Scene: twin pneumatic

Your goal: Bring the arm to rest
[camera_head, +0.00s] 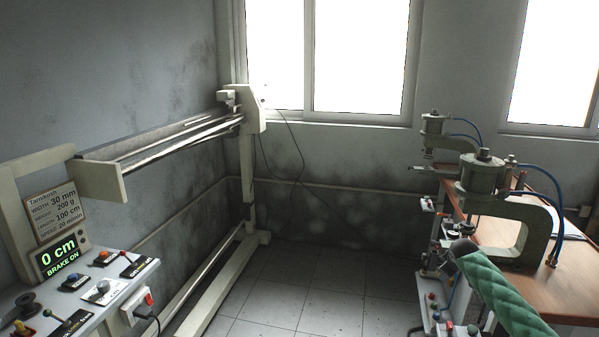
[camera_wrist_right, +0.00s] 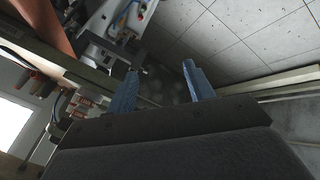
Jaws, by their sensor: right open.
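My right arm, in a green quilted sleeve (camera_head: 500,290), comes up from the bottom right in the head view and ends in a dark wrist part beside the wooden bench. Its fingers cannot be made out there. In the right wrist view my right gripper (camera_wrist_right: 161,82) shows two blue fingers spread apart with nothing between them. Beyond them are the tiled floor and parts of the bench equipment. My left arm and gripper are not in view.
Two pneumatic presses (camera_head: 505,205) stand on the wooden bench (camera_head: 570,275) at right, close to my arm. A control panel (camera_head: 90,290) reading "0 cm BRAKE ON" and a long frame machine (camera_head: 125,182) are at left. The tiled floor (camera_head: 310,295) between is clear.

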